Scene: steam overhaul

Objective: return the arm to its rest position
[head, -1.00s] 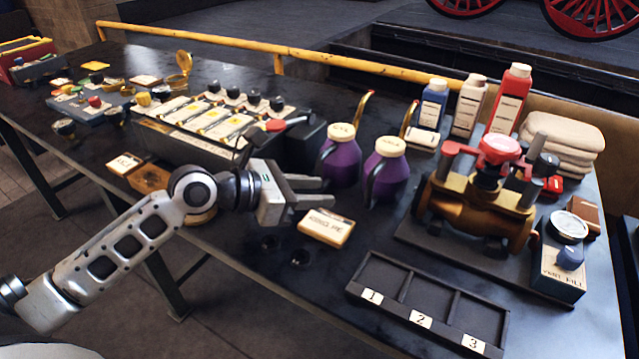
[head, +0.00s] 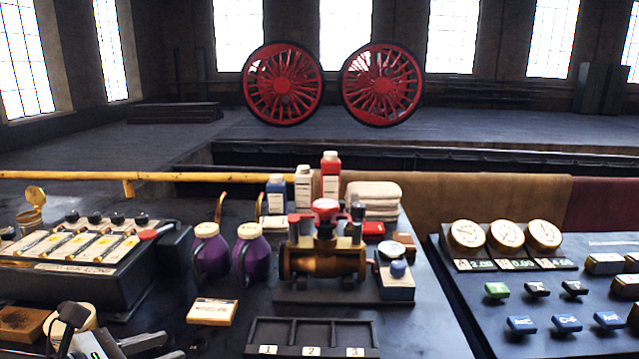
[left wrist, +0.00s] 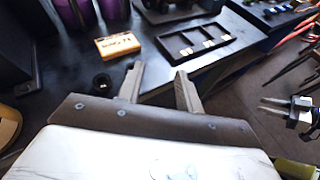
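My left gripper (head: 152,346) shows at the bottom left edge of the head view, low by the front of the workbench. In the left wrist view its two grey fingers (left wrist: 160,76) stand apart with nothing between them, so it is open and empty. Past the fingertips lie a small wooden sign block and a dark tray. My right gripper (left wrist: 272,106) shows at the right of the left wrist view, over the floor. Its two thin fingers are apart and I see nothing between them. It is not in the head view.
The workbench holds a wooden sign block (head: 212,311), a numbered tray (head: 312,333), two purple jugs (head: 211,258), a brass valve assembly (head: 325,262) and a block of labelled panels (head: 75,250). A second bench with gauges (head: 505,237) stands at the right.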

